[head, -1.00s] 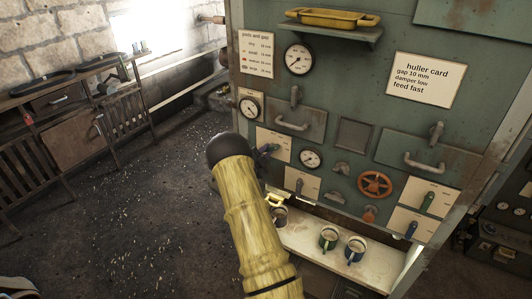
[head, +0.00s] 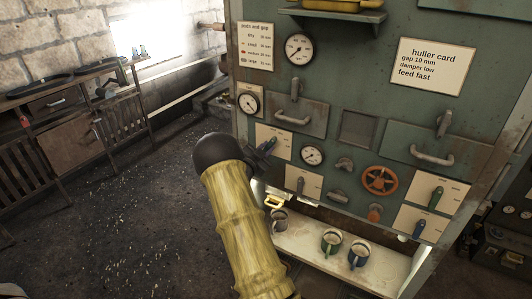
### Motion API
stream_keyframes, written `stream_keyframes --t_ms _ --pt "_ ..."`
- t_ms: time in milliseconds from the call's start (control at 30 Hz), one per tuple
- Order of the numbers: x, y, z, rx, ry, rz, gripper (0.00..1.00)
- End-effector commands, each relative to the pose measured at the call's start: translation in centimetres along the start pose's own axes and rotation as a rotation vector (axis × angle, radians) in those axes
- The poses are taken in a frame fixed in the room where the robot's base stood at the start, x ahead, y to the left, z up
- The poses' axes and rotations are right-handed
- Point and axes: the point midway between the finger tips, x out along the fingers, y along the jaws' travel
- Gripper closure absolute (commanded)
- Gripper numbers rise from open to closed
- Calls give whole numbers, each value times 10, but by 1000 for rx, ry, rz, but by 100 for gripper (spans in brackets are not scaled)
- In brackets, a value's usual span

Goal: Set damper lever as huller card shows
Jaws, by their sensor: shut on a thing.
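The huller card (head: 431,66) at the upper right of the green panel reads gap 10 mm, damper low, feed fast. My arm reaches up to the panel's left side. My gripper (head: 266,147) is mostly hidden behind the arm's dark end; it is shut on a small lever at a pale plate (head: 282,139). The lever itself is largely covered. The plate markings are too small to read, so I cannot tell which is the damper.
An orange handwheel (head: 379,181), gauges (head: 299,48) and drawer handles (head: 293,118) stand out from the panel. Mugs (head: 331,241) stand on a pale shelf (head: 300,242) below. A workbench (head: 70,85) stands at the left; the floor between is open.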

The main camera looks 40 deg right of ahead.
Motion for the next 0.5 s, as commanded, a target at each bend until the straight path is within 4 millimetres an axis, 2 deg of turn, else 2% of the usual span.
stream_keyframes --t_ms 400,433,500 --pt "0 0 1 -11 -2 1 100" --pt "0 0 1 -11 -3 1 76" --pt "0 0 1 -11 -2 1 62"
